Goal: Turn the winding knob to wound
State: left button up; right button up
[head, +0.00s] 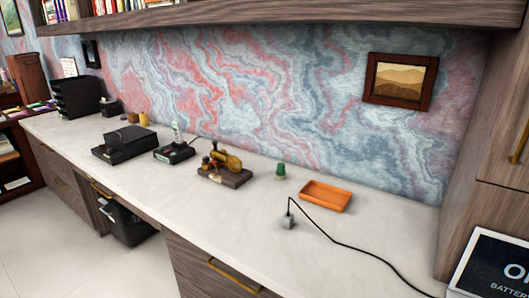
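A brass mechanism (226,159) on a dark wooden base (222,177) stands near the middle of the desk. It has small upright parts at its left end. Which of its parts is the winding knob is too small to tell, and so is the knob's position. Neither of my grippers is in view, and nothing touches the mechanism.
Left of the mechanism are a black device (174,153) with a pale upright part and a dark box (127,143). To its right are a green piece (280,171), an orange tray (325,196) and a grey plug (288,222) with a black cable.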

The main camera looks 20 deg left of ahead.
aim_at(206, 160)
jog(key=i+j+z, duration=0.1)
jog(key=j+z, duration=0.3)
jog(key=j, duration=0.35)
jog(key=j+z, duration=0.4)
jog(key=j, duration=0.35)
jog(key=j+z, duration=0.4)
jog(key=j, duration=0.4)
jog(key=k, duration=0.05)
